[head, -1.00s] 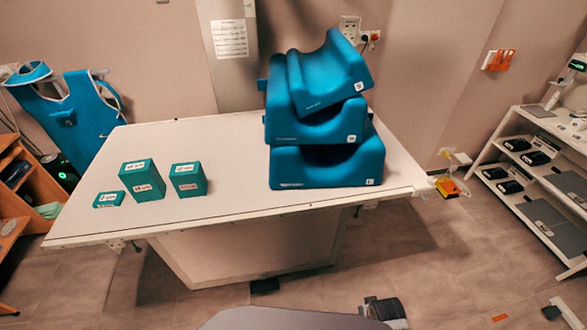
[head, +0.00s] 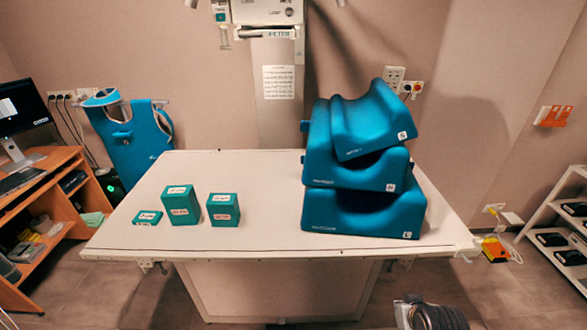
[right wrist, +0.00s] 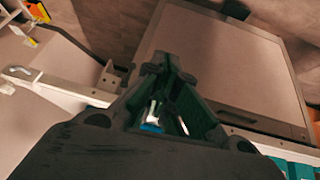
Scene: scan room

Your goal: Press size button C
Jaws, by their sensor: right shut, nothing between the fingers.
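No button marked C can be made out in any view. A white wall-mounted unit (head: 267,12) with small labels and a dark round spot shows at the top edge of the head view, cut off; its markings are too small to read. My right gripper (right wrist: 166,68) is shut and empty in the right wrist view, in front of the table's side. A dark part that seems to be of my right arm shows at the bottom of the head view. My left gripper is not in view.
A white table (head: 260,215) stands ahead. It carries stacked blue cushions (head: 360,210) marked S, M and L, and three teal blocks (head: 182,206). A desk with a monitor (head: 18,108) is at left, a blue apron (head: 130,140) behind it, white shelves (head: 565,215) at right.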

